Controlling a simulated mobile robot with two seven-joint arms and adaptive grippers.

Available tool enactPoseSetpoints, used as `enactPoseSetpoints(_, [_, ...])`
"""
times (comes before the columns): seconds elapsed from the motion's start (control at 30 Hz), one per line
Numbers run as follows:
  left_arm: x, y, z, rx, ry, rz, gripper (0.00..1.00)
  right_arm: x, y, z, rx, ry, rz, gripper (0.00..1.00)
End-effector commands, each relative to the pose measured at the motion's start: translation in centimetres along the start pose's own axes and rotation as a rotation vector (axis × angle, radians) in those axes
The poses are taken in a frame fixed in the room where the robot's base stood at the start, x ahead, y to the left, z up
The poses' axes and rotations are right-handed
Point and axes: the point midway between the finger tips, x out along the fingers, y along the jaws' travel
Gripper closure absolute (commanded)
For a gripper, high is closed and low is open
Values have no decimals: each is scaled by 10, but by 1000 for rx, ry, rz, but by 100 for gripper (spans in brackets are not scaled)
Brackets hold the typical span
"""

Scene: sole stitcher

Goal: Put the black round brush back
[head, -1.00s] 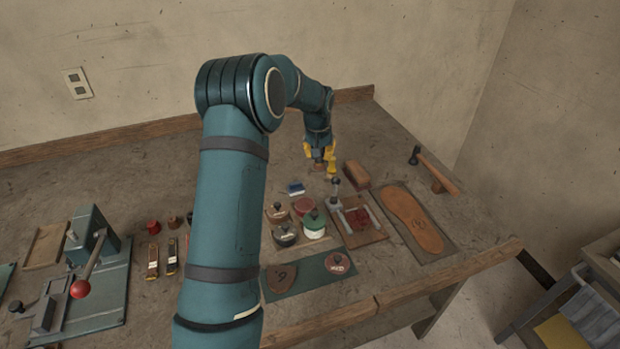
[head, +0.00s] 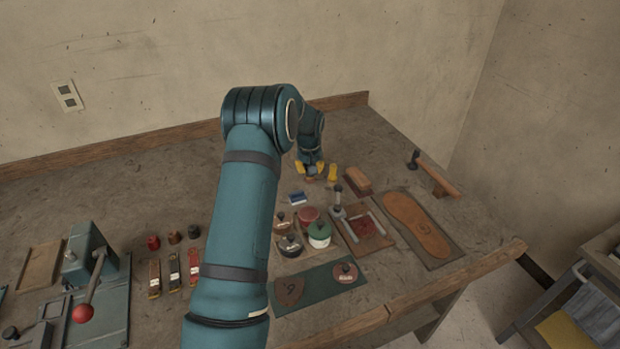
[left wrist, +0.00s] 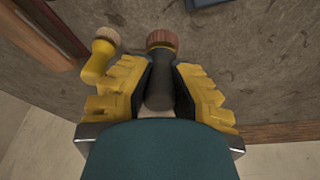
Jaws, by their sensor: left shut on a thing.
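My left gripper (head: 309,171) is low over the far right part of the bench. In the left wrist view its yellow fingers (left wrist: 160,92) are shut on the black round brush, gripping its black handle (left wrist: 159,85). The brush's brown round bristle end (left wrist: 161,39) points away from the palm. A similar brush with a yellow handle (left wrist: 97,64) stands just left of it, apart from the fingers; in the head view this yellow brush (head: 333,173) is right of the gripper. I cannot tell whether the held brush touches the bench. My right gripper is not in view.
A brown block brush (head: 358,181) lies right of the yellow brush. A hammer (head: 436,175) is at the right.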

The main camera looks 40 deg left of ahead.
Motion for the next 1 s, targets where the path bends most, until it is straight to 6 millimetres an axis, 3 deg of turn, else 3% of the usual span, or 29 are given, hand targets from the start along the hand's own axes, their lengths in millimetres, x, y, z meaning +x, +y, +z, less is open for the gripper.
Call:
enactPoseSetpoints(0.3, [34,0,10,1,-2,0,100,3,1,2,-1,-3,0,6])
enactPoseSetpoints(0.67, [38,0,10,1,0,0,100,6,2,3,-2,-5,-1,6])
enactPoseSetpoints(0.7, [38,0,10,1,0,0,78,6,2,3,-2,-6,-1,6])
enactPoseSetpoints(0.77, [38,0,10,1,0,0,59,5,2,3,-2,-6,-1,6])
enactPoseSetpoints(1.0, [37,0,10,1,0,0,59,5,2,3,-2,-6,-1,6])
